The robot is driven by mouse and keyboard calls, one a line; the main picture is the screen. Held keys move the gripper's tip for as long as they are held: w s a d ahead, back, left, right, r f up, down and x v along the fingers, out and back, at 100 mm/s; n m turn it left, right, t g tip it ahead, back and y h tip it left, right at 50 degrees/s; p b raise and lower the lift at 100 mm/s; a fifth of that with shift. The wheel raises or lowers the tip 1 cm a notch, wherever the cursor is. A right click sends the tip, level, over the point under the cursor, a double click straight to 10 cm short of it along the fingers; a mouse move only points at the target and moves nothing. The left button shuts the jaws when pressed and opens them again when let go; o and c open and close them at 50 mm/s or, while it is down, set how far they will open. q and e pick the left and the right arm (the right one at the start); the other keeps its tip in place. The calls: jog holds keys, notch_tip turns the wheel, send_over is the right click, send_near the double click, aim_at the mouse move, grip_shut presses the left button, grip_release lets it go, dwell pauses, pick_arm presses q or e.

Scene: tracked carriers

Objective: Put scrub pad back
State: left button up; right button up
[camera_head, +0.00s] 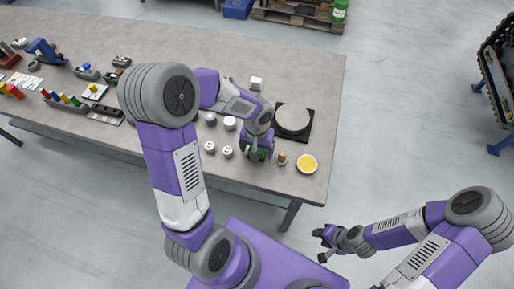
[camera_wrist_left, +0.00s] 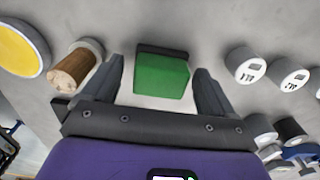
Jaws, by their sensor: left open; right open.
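The scrub pad (camera_wrist_left: 162,76) is a green block with a dark strip along its far edge, on the grey table. In the head view only a bit of its green (camera_head: 261,155) shows beside my left gripper (camera_head: 256,154), which hides the rest. In the left wrist view my left gripper (camera_wrist_left: 160,84) is open, with one finger on each side of the pad and gaps between. It does not hold it. My right gripper (camera_head: 325,243) is open and empty, off the table over the floor at the lower right.
A yellow-topped round tin (camera_head: 307,164) and a wooden-topped cylinder (camera_head: 282,158) stand close right of the pad. Several labelled white-topped cylinders (camera_head: 210,147) stand left. A black square with a pale disc (camera_head: 293,118) lies behind. Coloured items on racks (camera_head: 65,99) fill the table's left.

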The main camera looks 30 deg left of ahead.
pick_arm(q)
jog(key=shift+r, duration=0.2)
notch_tip(320, 180, up, 12)
jog(key=p, duration=0.3)
dwell(0.4)
